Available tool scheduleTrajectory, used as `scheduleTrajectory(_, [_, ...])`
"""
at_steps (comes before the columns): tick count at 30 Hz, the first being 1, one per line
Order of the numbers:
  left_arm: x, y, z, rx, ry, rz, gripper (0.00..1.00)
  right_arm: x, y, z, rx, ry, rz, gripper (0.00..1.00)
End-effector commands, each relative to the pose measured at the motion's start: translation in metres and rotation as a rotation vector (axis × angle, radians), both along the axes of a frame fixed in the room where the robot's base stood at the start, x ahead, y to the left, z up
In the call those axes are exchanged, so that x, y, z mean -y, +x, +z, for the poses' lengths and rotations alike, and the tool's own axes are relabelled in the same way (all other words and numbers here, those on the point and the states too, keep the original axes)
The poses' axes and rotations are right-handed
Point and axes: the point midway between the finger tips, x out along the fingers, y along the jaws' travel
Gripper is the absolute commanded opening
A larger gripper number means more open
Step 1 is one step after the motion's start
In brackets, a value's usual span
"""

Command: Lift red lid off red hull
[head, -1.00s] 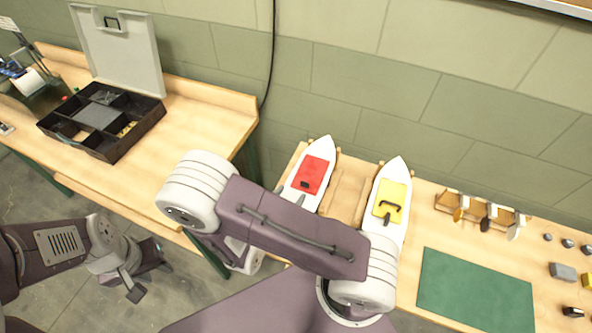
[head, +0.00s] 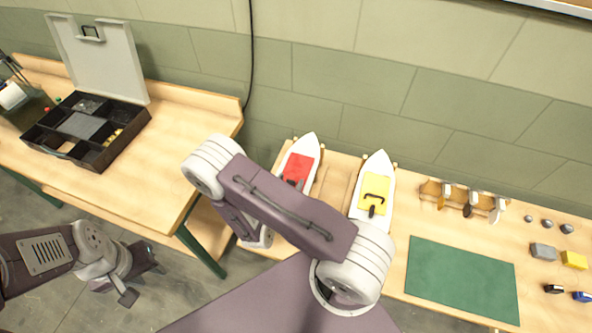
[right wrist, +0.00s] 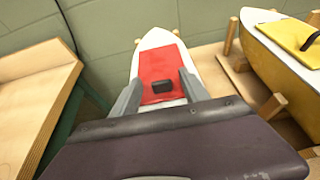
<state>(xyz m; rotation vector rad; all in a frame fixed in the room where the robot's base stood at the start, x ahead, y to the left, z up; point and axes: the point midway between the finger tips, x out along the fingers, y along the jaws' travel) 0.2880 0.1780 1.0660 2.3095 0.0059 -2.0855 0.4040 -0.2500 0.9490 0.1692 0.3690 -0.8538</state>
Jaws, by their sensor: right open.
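The red lid (head: 299,168) is a flat red panel with a small dark handle, seated on the white boat hull (head: 309,143) on the bench. In the right wrist view, the lid (right wrist: 157,62) and hull (right wrist: 152,38) lie straight ahead. My right gripper (right wrist: 160,73) is open, its two grey fingers apart on either side of the lid's dark handle (right wrist: 162,86). Nothing is held; I cannot tell whether the fingers touch the lid. In the head view, my right arm hides part of the hull. My left gripper (head: 138,281) hangs over the floor at lower left, its opening unclear.
A second white boat hull (head: 379,160) with a yellow lid (head: 374,192) stands right of it. Wooden posts flank the hulls. A green mat (head: 462,280), a wooden rack (head: 462,197) and small blocks lie farther right. A black open case (head: 85,128) sits on the left bench.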

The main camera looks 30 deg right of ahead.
Motion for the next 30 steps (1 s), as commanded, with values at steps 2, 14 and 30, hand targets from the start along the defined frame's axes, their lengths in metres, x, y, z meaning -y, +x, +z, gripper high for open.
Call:
scheduleTrajectory(2, [0.000,0.000,0.000,0.000,0.000,0.000,0.36,0.001,0.001,-0.001,0.000,0.000,0.000,0.53])
scheduleTrajectory(14, [0.000,0.000,0.000,0.000,0.000,0.000,0.36,0.001,0.001,-0.001,0.000,0.000,0.001,0.00])
scheduleTrajectory(30, [0.000,0.000,-0.005,0.000,0.000,0.000,0.36,0.000,0.002,0.034,0.003,0.003,0.002,0.00])
